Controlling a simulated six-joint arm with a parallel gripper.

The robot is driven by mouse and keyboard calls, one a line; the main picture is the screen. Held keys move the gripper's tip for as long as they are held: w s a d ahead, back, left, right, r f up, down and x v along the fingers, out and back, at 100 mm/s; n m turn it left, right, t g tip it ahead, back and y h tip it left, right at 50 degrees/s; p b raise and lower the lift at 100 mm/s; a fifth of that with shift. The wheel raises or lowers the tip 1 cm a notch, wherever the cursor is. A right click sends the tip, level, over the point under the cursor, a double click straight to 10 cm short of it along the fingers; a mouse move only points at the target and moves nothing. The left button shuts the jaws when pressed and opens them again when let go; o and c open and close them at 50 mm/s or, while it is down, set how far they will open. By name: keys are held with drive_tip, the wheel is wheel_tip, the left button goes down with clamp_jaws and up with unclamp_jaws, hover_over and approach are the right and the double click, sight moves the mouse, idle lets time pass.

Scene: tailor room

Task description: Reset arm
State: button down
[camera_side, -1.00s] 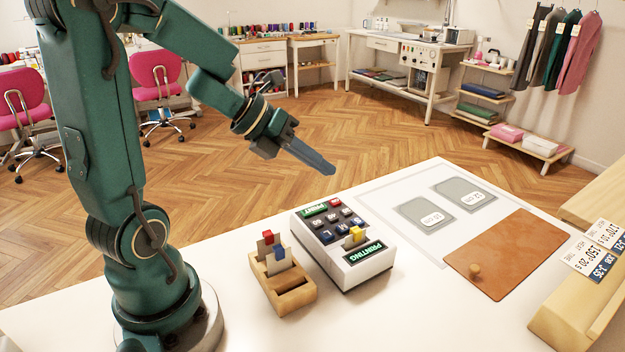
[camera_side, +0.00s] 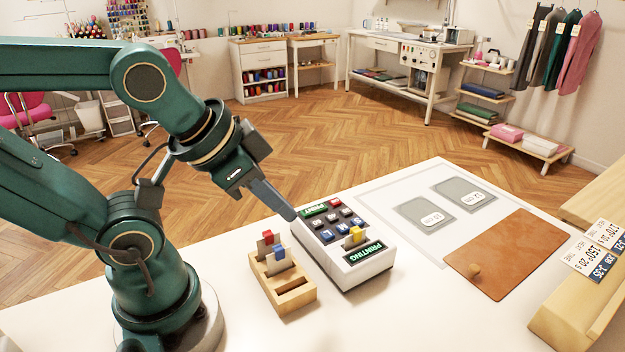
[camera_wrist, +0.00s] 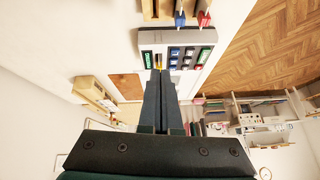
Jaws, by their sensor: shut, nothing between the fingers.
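My gripper (camera_side: 291,214) is shut and empty, its long thin fingers pointing down and to the right. In the side view the fingertips appear by the left edge of the keypad machine (camera_side: 345,243); I cannot tell the gap between them. The machine has several dark, blue and red keys, a green "PRINTING" display and a yellow-topped card. In the wrist view my shut fingers (camera_wrist: 160,75) point toward the machine (camera_wrist: 205,36).
A wooden card holder (camera_side: 294,299) with red and blue tabbed cards stands left of the machine. A brown board (camera_side: 510,254) with a knob and two grey labelled pads (camera_side: 425,216) lie to the right. A wooden stand with number tags is at the right edge.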

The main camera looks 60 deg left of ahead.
drive_tip(key=shift+s+d+f+n+g, duration=0.2)
drive_tip(key=shift+s+n+g, duration=0.1)
drive_tip(key=shift+s, duration=0.1)
drive_tip(key=shift+s+d+f+n+g, duration=0.2)
drive_tip(key=shift+s+n, duration=0.1)
drive_tip(key=shift+s, duration=0.1)
